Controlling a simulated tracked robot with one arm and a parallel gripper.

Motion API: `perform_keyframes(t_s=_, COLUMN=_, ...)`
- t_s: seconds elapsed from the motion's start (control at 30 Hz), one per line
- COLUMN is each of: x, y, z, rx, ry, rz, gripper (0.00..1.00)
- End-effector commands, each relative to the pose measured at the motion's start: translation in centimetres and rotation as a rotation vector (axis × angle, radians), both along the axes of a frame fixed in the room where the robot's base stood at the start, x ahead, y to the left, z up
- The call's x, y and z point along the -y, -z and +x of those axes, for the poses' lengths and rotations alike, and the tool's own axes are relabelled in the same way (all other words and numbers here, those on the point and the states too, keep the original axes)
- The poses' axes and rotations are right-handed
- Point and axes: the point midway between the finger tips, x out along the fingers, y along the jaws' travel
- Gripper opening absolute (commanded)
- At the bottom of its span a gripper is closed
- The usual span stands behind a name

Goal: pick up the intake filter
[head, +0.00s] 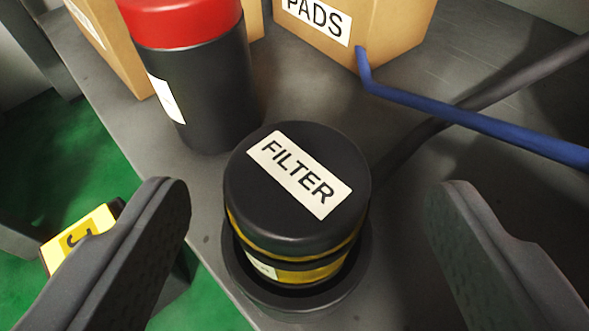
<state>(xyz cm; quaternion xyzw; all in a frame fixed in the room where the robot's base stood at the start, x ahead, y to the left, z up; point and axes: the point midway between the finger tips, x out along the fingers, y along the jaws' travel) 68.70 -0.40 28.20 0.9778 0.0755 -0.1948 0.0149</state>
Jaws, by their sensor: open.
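The intake filter (296,185) is a black cylinder with a white FILTER label on top and a yellow band around its lower side. It stands upright in a dark round ring or cup (300,306) on the grey surface, near the middle of the head view. My gripper (311,200) is open, with one finger to the left of the filter and the other to the right. There are gaps between the filter and both fingers. The filter's base is hidden inside the ring.
A black canister with a red lid (205,95) stands close behind the filter. Cardboard boxes, one marked PADS (385,35), stand at the back. A blue bar (470,122) and a dark hose (500,80) cross the right side. Green floor (75,150) lies past the left edge.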

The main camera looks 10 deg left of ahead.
Motion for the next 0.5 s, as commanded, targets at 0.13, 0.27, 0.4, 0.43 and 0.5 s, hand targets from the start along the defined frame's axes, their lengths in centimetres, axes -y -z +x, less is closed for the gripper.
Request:
perform_keyframes(t_s=0.13, x=-0.7, y=1.1, z=1.8, rx=0.002, ry=-0.004, rz=0.0, gripper=0.69)
perform_keyframes(t_s=0.27, x=-0.9, y=1.5, z=3.0, rx=0.002, ry=-0.004, rz=0.0, gripper=0.69)
perform_keyframes(t_s=0.4, x=-0.9, y=1.4, z=3.2, rx=-0.001, ry=-0.002, rz=0.001, gripper=0.69)
perform_keyframes(t_s=0.43, x=-0.9, y=1.4, z=3.2, rx=-0.001, ry=-0.002, rz=0.0, gripper=0.69)
perform_keyframes(t_s=0.5, x=-0.9, y=1.4, z=3.2, rx=-0.001, ry=-0.003, rz=0.0, gripper=0.69)
